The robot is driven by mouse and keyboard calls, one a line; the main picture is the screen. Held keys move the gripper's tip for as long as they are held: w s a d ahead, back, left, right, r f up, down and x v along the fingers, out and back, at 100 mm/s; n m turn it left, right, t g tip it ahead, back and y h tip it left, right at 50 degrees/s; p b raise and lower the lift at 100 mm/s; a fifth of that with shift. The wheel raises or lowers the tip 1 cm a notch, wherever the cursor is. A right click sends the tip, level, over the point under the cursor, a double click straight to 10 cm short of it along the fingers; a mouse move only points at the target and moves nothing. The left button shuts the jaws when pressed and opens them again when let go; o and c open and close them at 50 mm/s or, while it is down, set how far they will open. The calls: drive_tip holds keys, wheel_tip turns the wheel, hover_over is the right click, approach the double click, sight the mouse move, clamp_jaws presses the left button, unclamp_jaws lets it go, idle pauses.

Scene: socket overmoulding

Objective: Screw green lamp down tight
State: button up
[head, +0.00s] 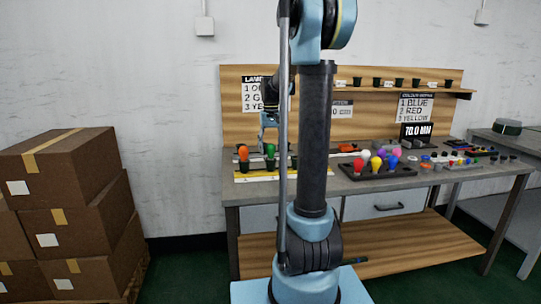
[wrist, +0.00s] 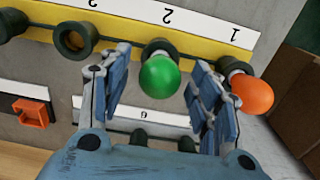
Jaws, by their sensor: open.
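The green lamp (wrist: 159,76) sits in the dark socket (wrist: 157,48) by the number 2 on the yellow-edged strip; it also shows in the head view (head: 270,150). Whether its thread is fully seated cannot be told. My gripper (wrist: 162,108) is open, with one blue finger on each side of the green lamp and gaps between fingers and bulb. In the head view my gripper (head: 268,122) is above the lamp row. An orange lamp (wrist: 251,93) stands in the socket by number 1, close beside the right finger; it also shows in the head view (head: 243,153).
An empty socket (wrist: 72,39) is left of the green lamp, with another dark socket (wrist: 11,22) at the edge. An orange square part (wrist: 31,112) lies at left. A black tray (head: 378,172) of coloured lamps stands right on the bench. Stacked boxes (head: 65,210) stand left.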

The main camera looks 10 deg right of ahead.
drive_tip(key=shift+c, duration=0.4)
drive_tip(key=c, duration=0.9)
drive_tip(key=m, duration=0.4)
drive_tip(key=shift+m, duration=0.3)
drive_tip(key=m, duration=0.4)
drive_tip(key=shift+m, duration=0.3)
